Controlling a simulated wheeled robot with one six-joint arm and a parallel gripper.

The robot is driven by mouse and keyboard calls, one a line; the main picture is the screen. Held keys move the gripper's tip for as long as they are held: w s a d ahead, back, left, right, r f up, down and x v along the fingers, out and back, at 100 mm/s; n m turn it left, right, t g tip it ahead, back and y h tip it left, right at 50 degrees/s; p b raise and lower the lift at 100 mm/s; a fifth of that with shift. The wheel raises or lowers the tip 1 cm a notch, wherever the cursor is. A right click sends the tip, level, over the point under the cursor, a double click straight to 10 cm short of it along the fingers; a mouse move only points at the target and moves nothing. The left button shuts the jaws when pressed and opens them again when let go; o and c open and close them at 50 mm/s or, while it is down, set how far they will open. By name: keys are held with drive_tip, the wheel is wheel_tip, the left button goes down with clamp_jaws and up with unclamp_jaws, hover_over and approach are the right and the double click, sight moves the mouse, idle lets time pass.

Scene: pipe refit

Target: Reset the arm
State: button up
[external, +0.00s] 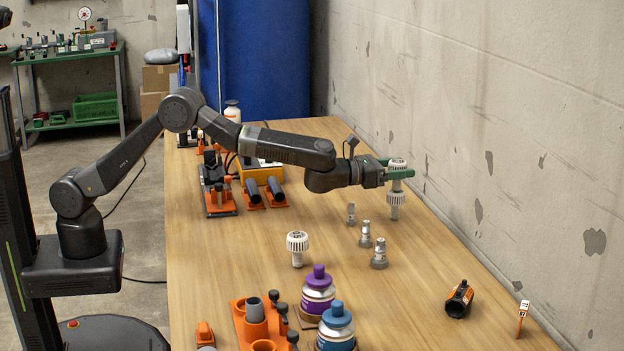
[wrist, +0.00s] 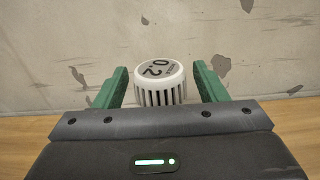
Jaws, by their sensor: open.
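My gripper (external: 397,171) is at the far end of my stretched-out arm, over the right side of the wooden table near the wall. A gap shows between the cap and each finger in the wrist view. In the external view, the white capped piece (external: 396,199) is upright, with its lower part below the fingers.
Another white capped piece (external: 297,246) and several grey metal fittings (external: 379,255) stand nearby on the table (external: 430,310). Purple-capped (external: 318,292) and blue-capped (external: 336,330) jars and an orange holder (external: 252,330) are in front. The concrete wall (external: 500,130) is close.

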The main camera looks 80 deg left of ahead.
drive_tip(key=shift+r+p, duration=0.3)
drive_tip(key=shift+r, duration=0.35)
drive_tip(key=shift+f, duration=0.1)
